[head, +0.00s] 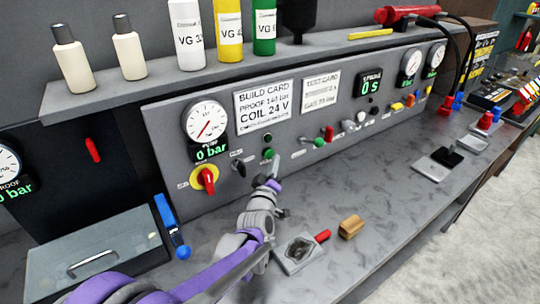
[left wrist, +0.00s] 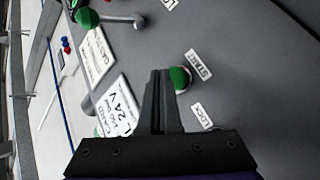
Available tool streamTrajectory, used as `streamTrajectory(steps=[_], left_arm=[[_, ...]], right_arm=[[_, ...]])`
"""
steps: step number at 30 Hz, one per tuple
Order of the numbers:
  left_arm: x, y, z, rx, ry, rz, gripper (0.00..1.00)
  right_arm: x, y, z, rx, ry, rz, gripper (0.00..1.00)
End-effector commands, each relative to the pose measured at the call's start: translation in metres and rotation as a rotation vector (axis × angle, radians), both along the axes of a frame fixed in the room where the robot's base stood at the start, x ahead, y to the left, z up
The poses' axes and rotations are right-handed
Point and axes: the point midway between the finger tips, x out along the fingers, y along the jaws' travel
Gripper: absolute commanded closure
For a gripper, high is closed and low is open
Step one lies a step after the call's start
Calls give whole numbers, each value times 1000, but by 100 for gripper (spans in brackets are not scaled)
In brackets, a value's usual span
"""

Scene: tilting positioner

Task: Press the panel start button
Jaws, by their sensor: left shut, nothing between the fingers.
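The green start button (left wrist: 180,78) sits on the grey panel beside its START label (left wrist: 199,64) in the left wrist view. In the head view it appears as a green knob (head: 267,154) below the build card. My left gripper (left wrist: 160,74) is shut and empty, its fingertips right beside the button in the picture. I cannot tell whether they touch it or the panel. In the head view the left gripper (head: 275,170) is just below the button, in front of the panel (head: 225,178). My right gripper is not in view.
A red-yellow switch (head: 207,179) is left of the button; a LOCK label (left wrist: 201,115) is near it. A lever (head: 305,141) and several knobs are to the right. Bottles stand on the shelf above.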

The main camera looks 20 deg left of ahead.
Motion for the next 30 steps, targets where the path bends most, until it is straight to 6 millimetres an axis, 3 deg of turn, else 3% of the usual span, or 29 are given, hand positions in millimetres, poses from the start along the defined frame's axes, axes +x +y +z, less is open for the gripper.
streamTrajectory(steps=[30], left_arm=[[8,10,0,0,0,0,100]], right_arm=[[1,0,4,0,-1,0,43]])
